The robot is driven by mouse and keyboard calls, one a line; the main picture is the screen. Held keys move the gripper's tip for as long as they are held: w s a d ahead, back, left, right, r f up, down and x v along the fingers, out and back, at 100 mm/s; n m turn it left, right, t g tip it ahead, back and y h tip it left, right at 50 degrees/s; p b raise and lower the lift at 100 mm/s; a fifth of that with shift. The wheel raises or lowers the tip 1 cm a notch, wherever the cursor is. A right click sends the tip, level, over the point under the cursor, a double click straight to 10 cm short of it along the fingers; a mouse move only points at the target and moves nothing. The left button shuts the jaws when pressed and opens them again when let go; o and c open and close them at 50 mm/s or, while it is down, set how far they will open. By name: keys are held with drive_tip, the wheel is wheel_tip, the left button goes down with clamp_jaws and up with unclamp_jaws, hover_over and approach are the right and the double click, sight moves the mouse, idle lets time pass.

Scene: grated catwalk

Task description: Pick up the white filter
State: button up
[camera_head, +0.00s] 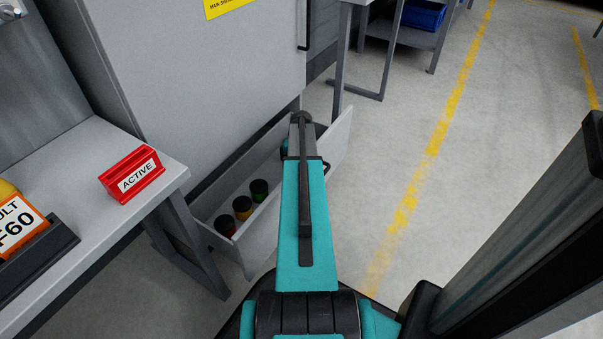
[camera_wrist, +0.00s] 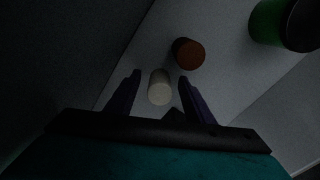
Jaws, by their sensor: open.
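The white filter (camera_wrist: 159,87) is a small pale cylinder in the wrist view. It lies in the dim inside of the open drawer (camera_head: 337,145). My gripper (camera_wrist: 159,78) is open, with one dark finger on each side of the filter in the picture. Both fingers look apart from it. I cannot tell how far below the fingertips it lies. In the head view my arm hides the filter and the gripper.
A brown-orange cylinder (camera_wrist: 188,53) lies just beyond the filter. A larger green container (camera_wrist: 284,22) is at upper right. A bench with a red ACTIVE holder (camera_head: 132,175) is left.

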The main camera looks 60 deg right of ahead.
drive_tip(key=c, duration=1.1)
wheel_tip(320, 180, up, 18)
drive_tip(key=p, duration=0.7)
